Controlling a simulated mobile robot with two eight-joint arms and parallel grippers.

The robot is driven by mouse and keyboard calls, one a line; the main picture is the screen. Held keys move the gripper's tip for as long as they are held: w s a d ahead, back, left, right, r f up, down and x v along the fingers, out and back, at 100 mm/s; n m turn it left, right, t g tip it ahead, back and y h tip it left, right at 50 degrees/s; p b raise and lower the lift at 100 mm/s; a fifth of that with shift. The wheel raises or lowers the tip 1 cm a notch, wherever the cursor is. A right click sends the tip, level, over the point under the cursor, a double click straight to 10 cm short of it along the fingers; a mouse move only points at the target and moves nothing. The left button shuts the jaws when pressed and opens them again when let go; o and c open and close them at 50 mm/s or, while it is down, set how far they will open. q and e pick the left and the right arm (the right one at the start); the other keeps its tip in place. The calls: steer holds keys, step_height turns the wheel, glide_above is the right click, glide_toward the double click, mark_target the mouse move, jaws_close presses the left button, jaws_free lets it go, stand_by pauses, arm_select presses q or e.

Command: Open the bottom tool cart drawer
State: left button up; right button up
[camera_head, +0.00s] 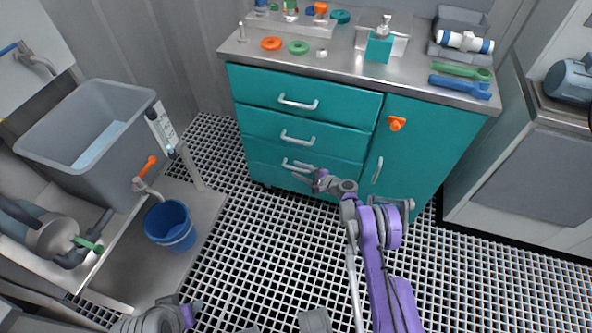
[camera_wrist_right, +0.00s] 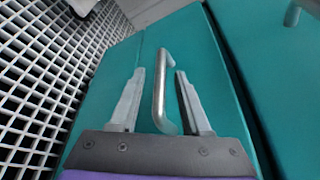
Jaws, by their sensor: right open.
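The teal tool cart (camera_head: 312,118) has a stack of drawers on its left and a door on its right. The bottom drawer (camera_head: 268,172) is shut, and its silver handle (camera_head: 290,165) shows at the tip of my right gripper (camera_head: 302,173). In the right wrist view the bar handle (camera_wrist_right: 160,92) lies between the two fingers of the right gripper (camera_wrist_right: 155,100), which are open with a gap on each side. My left arm shows only in part at the bottom left of the head view, and its fingertips cannot be made out.
A blue bucket (camera_head: 170,225) and a grey sink basin (camera_head: 85,140) stand to the left. A grey cabinet (camera_head: 525,160) stands right of the cart. The grated floor (camera_head: 255,250) in front of the drawers is clear apart from my arm.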

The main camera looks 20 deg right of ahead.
steer(key=shift+x, duration=0.75)
jaws_close()
stand_by(0.9)
